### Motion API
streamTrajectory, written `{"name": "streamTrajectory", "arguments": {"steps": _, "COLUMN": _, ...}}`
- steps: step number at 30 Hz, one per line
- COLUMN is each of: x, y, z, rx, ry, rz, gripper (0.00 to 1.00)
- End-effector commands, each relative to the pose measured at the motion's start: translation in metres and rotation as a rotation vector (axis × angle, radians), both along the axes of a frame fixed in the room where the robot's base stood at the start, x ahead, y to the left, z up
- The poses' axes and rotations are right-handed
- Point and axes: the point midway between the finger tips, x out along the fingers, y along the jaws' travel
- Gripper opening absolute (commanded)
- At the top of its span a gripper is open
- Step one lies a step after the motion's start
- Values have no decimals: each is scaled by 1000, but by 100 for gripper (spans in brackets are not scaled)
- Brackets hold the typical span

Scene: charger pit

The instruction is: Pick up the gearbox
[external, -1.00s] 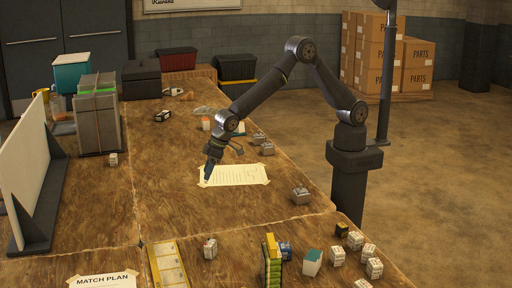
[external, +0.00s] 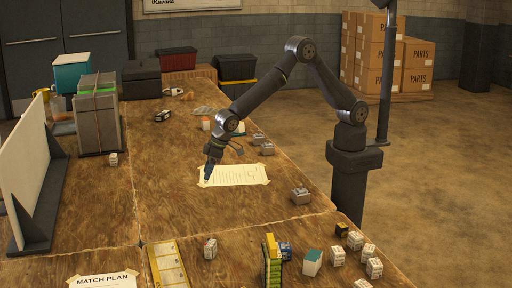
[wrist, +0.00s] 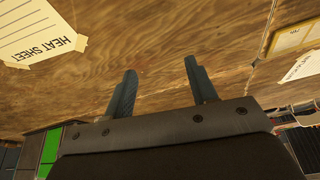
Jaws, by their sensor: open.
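My gripper (external: 208,172) points down over the wooden table, by the left edge of the paper sheet. In the wrist view its two fingers (wrist: 160,72) are apart with nothing between them, only bare wood beyond. Small grey blocky parts lie on the table to the right of my gripper: one nearer the front (external: 300,196) and two behind it (external: 267,149) (external: 258,138). They look like gearboxes, but I cannot tell for certain. None of them touches my gripper, and none shows in the wrist view.
A paper sheet (external: 240,174) lies flat near my gripper. A white upright panel (external: 25,165) and a grey case (external: 98,122) stand on the left. Several small boxes (external: 337,256) and yellow packs (external: 168,264) are at the front.

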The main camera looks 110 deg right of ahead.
Motion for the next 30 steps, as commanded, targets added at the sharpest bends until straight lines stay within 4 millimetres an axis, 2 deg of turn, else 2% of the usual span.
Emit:
{"name": "streamTrajectory", "arguments": {"steps": 4, "x": 0, "y": 0, "z": 0, "rx": 0, "ry": 0, "rz": 0, "gripper": 52}}
{"name": "streamTrajectory", "arguments": {"steps": 7, "x": 0, "y": 0, "z": 0, "rx": 0, "ry": 0, "rz": 0, "gripper": 36}}
{"name": "streamTrajectory", "arguments": {"steps": 20, "x": -1, "y": 0, "z": -2, "rx": -1, "ry": -4, "rz": 9, "gripper": 36}}
{"name": "streamTrajectory", "arguments": {"steps": 26, "x": -17, "y": 2, "z": -29, "rx": -11, "ry": -73, "rz": 146, "gripper": 36}}
{"name": "streamTrajectory", "arguments": {"steps": 30, "x": -43, "y": 7, "z": -56, "rx": -24, "ry": -165, "rz": 317, "gripper": 36}}
